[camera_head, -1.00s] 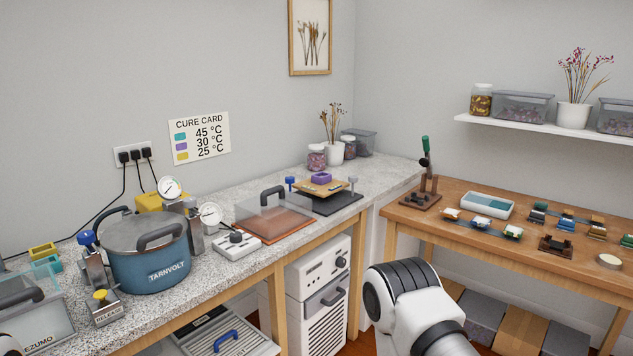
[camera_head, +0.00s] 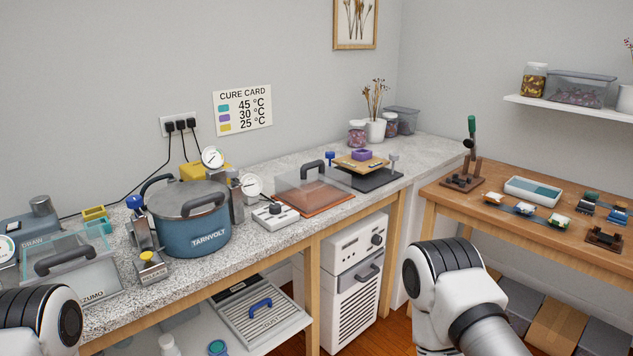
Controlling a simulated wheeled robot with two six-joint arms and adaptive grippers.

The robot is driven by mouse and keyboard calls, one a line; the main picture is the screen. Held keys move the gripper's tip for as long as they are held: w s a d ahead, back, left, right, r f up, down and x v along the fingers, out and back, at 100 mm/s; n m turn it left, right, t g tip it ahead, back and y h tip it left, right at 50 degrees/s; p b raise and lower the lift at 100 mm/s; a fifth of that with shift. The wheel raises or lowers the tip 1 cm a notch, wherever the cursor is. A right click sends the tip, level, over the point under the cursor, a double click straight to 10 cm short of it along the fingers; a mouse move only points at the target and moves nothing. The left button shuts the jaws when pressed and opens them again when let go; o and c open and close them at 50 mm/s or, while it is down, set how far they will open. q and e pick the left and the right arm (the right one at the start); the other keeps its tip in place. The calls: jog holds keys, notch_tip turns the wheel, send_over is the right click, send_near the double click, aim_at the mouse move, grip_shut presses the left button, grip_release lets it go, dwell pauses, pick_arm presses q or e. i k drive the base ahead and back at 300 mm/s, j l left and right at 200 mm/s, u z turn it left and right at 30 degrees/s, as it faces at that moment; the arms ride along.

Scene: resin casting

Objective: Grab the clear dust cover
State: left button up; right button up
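The clear dust cover (camera_head: 326,189) is a see-through box with a dark arched handle on top. It sits over a reddish-brown plate (camera_head: 304,205) on the speckled counter, in the middle of the head view. Nothing of mine touches it. My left arm shows only as a rounded white and black joint at the lower left. My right arm shows as a similar joint and link at the lower right, in front of the counter and below the cover. Neither gripper is in the picture.
A blue pot (camera_head: 190,229) and a white control box (camera_head: 276,217) stand left of the cover. A dark plate (camera_head: 378,181) with a wooden board and purple piece lies to its right. Another clear lidded box (camera_head: 88,284) stands far left. A wooden table (camera_head: 450,201) is at right.

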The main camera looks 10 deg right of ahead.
aim_at(314, 186)
jog(key=i+l, duration=0.3)
jog(key=l, duration=0.15)
jog(key=i+l, duration=0.6)
jog(key=l, duration=0.25)
jog(key=i+l, duration=0.3)
jog(key=l, duration=0.15)
